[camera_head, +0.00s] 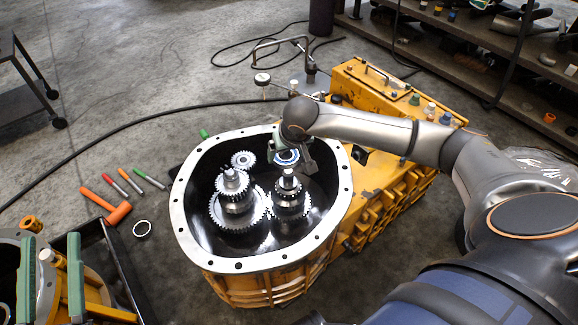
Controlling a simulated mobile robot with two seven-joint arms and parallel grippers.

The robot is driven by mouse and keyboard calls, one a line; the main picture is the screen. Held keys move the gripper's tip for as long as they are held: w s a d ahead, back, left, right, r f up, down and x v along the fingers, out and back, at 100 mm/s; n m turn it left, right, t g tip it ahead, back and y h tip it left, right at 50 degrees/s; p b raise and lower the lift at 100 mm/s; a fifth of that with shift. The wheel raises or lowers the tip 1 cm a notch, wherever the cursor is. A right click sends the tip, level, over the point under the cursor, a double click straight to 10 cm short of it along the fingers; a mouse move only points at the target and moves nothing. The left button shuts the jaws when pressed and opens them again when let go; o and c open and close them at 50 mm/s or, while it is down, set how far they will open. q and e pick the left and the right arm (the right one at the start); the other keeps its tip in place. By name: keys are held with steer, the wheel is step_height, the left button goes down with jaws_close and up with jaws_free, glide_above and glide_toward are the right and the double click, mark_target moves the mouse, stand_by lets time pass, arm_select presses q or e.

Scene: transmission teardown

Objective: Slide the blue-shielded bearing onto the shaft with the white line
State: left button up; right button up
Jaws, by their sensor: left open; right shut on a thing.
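The blue-shielded bearing (285,157) is a small ring with a blue and white face. My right gripper (293,160) is shut on it inside the round housing (184,234), near the back wall. Two upright shafts with gears stand in the housing: a left shaft (232,181) and a right shaft (288,181). The bearing appears just behind the tip of the right shaft, apart from it as far as I can see. I cannot make out a white line on either shaft. My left gripper is not in view.
A small gear (243,159) sits at the back of the housing. A loose ring (142,229), an orange hammer (119,213) and coloured pens lie to the left. A yellow fixture with green pads (75,278) stands at lower left. A gauge stand (262,79) is behind.

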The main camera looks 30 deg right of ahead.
arm_select(q)
steer(key=s+d+r+m+h+b, duration=0.1)
steer(key=s+r+m+h+b, duration=0.2)
steer(key=s+m+h+b, duration=0.25)
arm_select(e)
steer(key=m, duration=0.1)
glide_above(290, 177)
step_height(290, 177, down, 4)
steer(key=f+b, duration=0.1)
steer(key=f, duration=0.1)
steer(key=f+b, duration=0.1)
steer(key=f, duration=0.1)
steer(key=f+b, duration=0.2)
steer(key=shift+w, duration=0.35)
arm_select(q)
steer(key=shift+n+t+h, duration=0.3)
steer(key=shift+n+h, duration=0.05)
steer(key=shift+n, duration=0.4)
steer(key=f, duration=0.4)
steer(key=shift+w+d+f, duration=0.15)
steer(key=shift+d+f, duration=0.05)
steer(key=shift+f, duration=0.1)
arm_select(e)
steer(key=shift+f, duration=0.1)
arm_select(q)
steer(key=shift+f, duration=0.1)
arm_select(e)
steer(key=shift+s+f, duration=0.1)
steer(key=shift+f, duration=0.25)
steer(key=shift+f, duration=0.1)
